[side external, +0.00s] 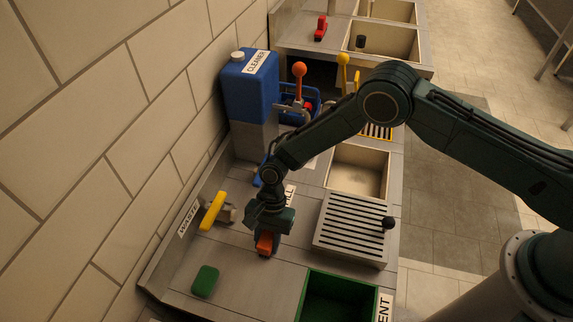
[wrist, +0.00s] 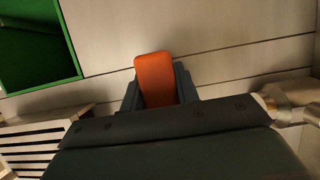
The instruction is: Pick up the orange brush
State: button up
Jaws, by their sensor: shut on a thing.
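The orange brush (side external: 265,243) is at my gripper (side external: 268,240), low over the grey counter in the side external view. In the wrist view the orange brush (wrist: 155,78) sits between the two fingers of my gripper (wrist: 158,95). My gripper is shut on it. Most of the brush's lower part is hidden, and I cannot tell whether it touches the counter.
A green block (side external: 205,281) lies on the counter to the left. A green bin (side external: 338,297) is at the front. A slatted rack (side external: 352,228) with a black knob is on the right. A yellow-handled tap (side external: 213,211) and a blue cleaner container (side external: 250,85) stand by the wall.

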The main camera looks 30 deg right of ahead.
aim_at(264, 244)
jog(key=shift+r, duration=0.15)
notch_tip(264, 244, up, 20)
dwell(0.8)
dwell(0.4)
jog(key=o, duration=0.4)
jog(key=shift+c, duration=1)
jog(key=shift+f, duration=0.2)
jog(key=shift+f, duration=0.1)
jog(key=shift+f, duration=6.3)
